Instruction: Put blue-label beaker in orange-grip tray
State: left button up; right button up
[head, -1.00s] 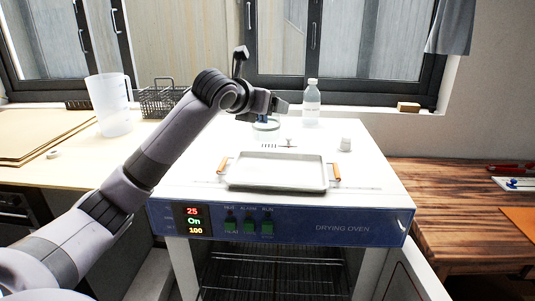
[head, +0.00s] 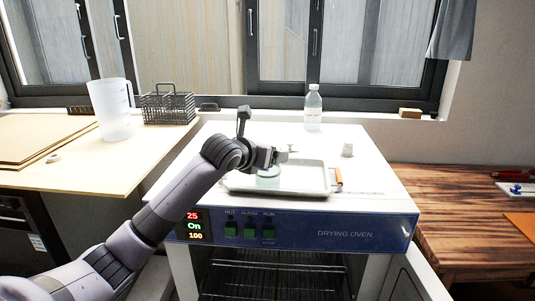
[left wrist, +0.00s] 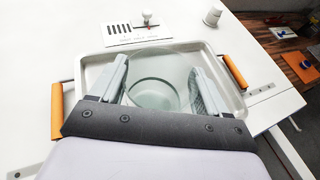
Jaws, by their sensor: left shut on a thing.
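The tray (head: 308,176) with orange grips lies on top of the white drying oven; its right orange grip (head: 339,178) shows in the head view. Both orange grips show in the left wrist view, the left one (left wrist: 57,110) and the right one (left wrist: 235,71). My left gripper (head: 284,155) is shut on a clear glass beaker (head: 268,182), which is over the left part of the tray in the head view. The beaker (left wrist: 155,92) sits upright between the fingers in the left wrist view. Whether its base touches the tray is unclear. No label is readable. My right gripper is not seen.
A clear bottle (head: 313,108) stands at the back of the oven top (head: 375,165). A small white cap-like piece (head: 347,149) stands right of the tray's far edge. A plastic jug (head: 112,110) and a wire rack (head: 168,107) stand on the left bench.

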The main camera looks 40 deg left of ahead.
pick_arm(q)
jog(key=o, duration=1.1)
jog(key=shift+f, duration=0.15)
jog(key=shift+c, duration=0.2)
jog(key=shift+s+r, duration=0.1)
jog(key=shift+r, duration=0.1)
jog(key=v, duration=1.2)
jog(key=shift+f, duration=0.1)
